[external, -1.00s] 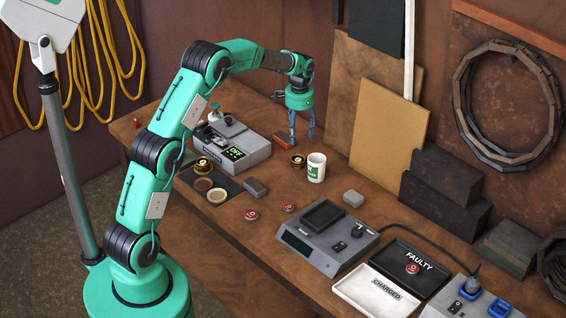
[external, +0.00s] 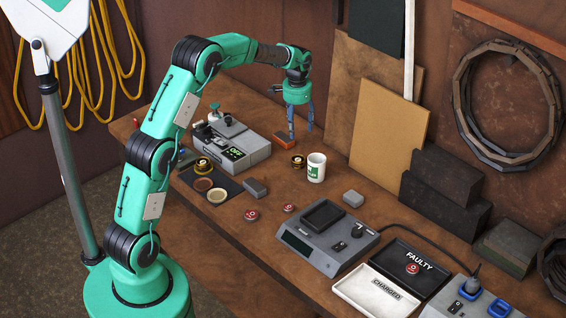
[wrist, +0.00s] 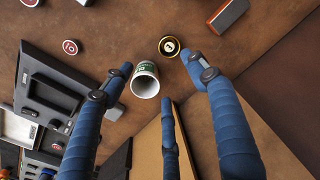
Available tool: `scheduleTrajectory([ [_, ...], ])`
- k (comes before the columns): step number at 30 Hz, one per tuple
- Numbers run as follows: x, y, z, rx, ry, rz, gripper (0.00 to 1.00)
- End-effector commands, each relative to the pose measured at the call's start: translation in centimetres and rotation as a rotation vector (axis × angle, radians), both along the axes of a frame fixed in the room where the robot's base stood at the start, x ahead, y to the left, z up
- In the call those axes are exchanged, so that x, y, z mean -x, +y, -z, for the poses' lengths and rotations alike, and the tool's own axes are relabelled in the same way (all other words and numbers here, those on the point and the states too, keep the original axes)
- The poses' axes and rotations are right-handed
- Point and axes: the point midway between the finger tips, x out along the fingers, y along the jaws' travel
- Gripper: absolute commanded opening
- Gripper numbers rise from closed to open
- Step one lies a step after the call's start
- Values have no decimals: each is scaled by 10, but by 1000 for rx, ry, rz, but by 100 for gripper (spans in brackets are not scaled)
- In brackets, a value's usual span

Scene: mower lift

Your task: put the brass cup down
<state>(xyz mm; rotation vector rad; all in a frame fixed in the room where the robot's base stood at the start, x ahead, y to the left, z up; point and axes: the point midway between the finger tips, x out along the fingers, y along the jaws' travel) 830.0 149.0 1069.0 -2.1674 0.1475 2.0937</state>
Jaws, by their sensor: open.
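An orange-topped block (external: 285,142) lies behind the cup. Red discs (external: 251,215), a grey block (external: 353,199) and a grey charger (external: 325,238) are toward the front. Boards (external: 388,125) lean on the wall behind.

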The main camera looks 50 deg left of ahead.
Motion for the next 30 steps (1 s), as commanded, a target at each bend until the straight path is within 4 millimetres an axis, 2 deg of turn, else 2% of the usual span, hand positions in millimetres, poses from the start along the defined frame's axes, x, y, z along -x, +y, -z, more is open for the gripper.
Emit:
scheduleTrajectory([
  [1, 7, -5, -16, -2, -13, -2, 58],
  [6, 39, -22, -60, -5, -48, -14, 58],
  [15, 104, -52, -129, -8, -114, -35, 58],
  [22, 160, -73, -170, -6, -165, -53, 58],
  [30, 231, -95, -204, -1, -226, -72, 58],
])
